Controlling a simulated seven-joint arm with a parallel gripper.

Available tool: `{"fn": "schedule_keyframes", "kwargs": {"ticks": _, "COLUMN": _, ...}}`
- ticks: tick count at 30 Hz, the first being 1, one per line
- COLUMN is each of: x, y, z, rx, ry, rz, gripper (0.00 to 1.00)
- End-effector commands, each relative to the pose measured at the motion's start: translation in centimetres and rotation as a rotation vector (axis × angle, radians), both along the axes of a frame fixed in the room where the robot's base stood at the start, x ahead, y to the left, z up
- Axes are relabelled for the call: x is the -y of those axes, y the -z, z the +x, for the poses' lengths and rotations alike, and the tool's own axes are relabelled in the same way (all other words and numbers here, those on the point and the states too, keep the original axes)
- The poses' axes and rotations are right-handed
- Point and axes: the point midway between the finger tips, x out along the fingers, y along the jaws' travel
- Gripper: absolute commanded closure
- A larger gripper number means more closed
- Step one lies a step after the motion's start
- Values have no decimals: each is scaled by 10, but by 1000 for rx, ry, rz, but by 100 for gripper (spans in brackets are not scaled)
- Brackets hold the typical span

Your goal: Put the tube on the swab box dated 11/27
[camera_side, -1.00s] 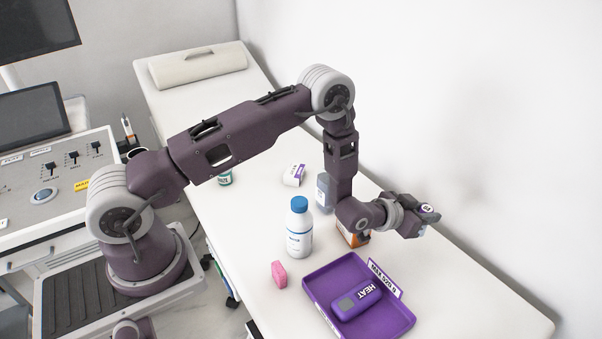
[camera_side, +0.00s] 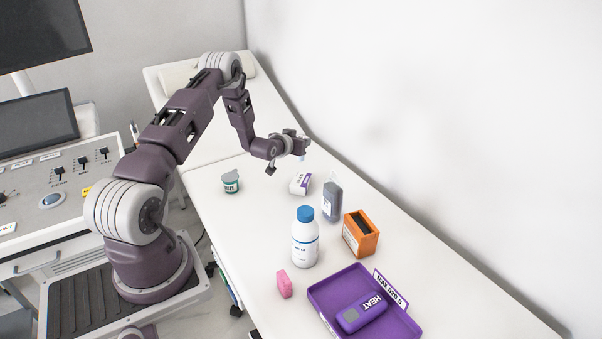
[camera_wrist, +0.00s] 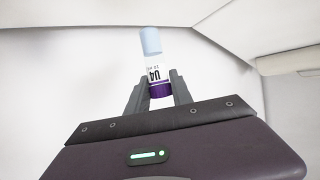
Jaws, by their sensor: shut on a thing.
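My gripper (camera_side: 302,148) is shut on a tube (camera_wrist: 154,70) with a white "U4" label, a purple band and a pale blue end. In the side view it is raised above the far part of the table, and only a small pale part of the tube shows below the fingers. A small white and purple box (camera_side: 300,183) lies on the table below my gripper, apart from it. An orange box (camera_side: 361,236) with a dark slot in its top stands nearer the camera. I cannot read a date on either box, so I cannot tell which is dated 11/27.
A grey bottle (camera_side: 332,201) stands right of the white and purple box. A green-and-white pot (camera_side: 231,183) is at left. A blue-capped white bottle (camera_side: 305,248), a pink block (camera_side: 284,284) and a purple tray (camera_side: 318,296) holding a "HEAT" pack (camera_side: 362,312) are nearer.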

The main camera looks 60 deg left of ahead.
Motion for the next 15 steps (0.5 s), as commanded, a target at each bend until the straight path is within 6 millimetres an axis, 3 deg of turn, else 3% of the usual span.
{"fn": "schedule_keyframes", "kwargs": {"ticks": 1, "x": 1, "y": 13, "z": 0, "rx": -1, "ry": 1, "rz": -2, "gripper": 100}}
{"fn": "schedule_keyframes", "kwargs": {"ticks": 9, "x": 1, "y": 64, "z": 0, "rx": -1, "ry": 1, "rz": -1, "gripper": 100}}
{"fn": "schedule_keyframes", "kwargs": {"ticks": 15, "x": 1, "y": 74, "z": 1, "rx": 1, "ry": 1, "rz": 2, "gripper": 100}}
